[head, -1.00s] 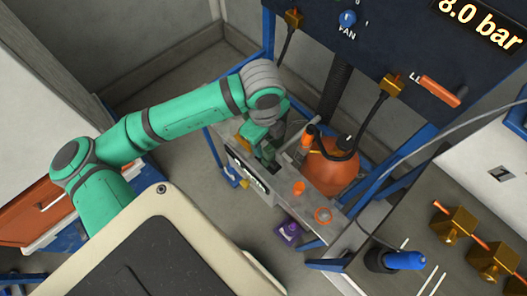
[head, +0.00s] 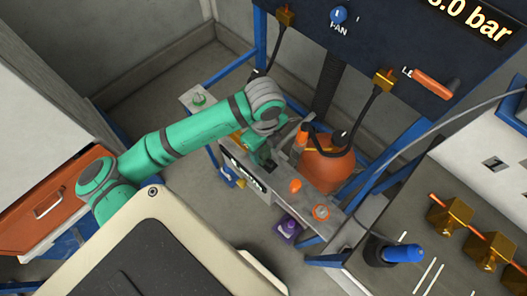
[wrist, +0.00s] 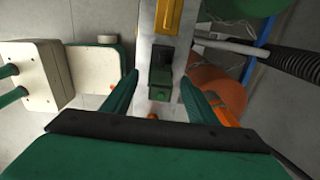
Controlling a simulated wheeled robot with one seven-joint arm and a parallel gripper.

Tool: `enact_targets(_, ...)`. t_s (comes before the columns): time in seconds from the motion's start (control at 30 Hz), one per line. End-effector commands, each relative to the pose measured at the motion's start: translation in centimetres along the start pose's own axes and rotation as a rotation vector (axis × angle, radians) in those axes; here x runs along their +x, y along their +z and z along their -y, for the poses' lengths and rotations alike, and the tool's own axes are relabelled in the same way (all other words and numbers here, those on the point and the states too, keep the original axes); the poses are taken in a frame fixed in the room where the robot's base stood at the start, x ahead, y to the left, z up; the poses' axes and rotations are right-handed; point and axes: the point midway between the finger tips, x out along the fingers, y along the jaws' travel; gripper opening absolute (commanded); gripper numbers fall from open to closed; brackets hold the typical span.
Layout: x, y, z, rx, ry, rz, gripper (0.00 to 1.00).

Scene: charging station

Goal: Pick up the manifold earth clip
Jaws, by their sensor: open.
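A small dark green block-like piece (wrist: 160,82), which looks like the earth clip, sits on the narrow grey shelf (wrist: 147,52); no readable label confirms it. My gripper (wrist: 160,100) is open, with one green finger on each side of this piece and visible gaps between. In the head view my gripper (head: 262,156) is low over the shelf, beside the orange round vessel, and its wrist largely hides the piece. A yellow part (wrist: 168,16) lies on the shelf just beyond the green piece.
The orange vessel (head: 327,172) with a black hose stands right of my gripper. Blue frame posts and the dark panel (head: 400,45) bound the back.

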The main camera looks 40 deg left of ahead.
Motion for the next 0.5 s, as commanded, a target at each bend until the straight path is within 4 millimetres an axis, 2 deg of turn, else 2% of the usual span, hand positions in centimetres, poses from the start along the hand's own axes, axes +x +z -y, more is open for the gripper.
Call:
enact_targets(0.1, 1.5, 0.0, 0.0, -0.002, 0.000, -0.002, 0.53)
enact_targets(0.2, 2.1, 0.0, 0.0, -0.002, 0.000, -0.002, 0.53)
enact_targets(0.43, 2.2, 0.0, 0.0, -0.001, -0.001, 0.000, 0.53)
enact_targets(0.47, 2.2, 0.0, 0.0, -0.001, -0.001, 0.000, 0.48)
enact_targets(0.5, 2.2, 0.0, 0.0, -0.001, -0.001, -0.001, 0.39)
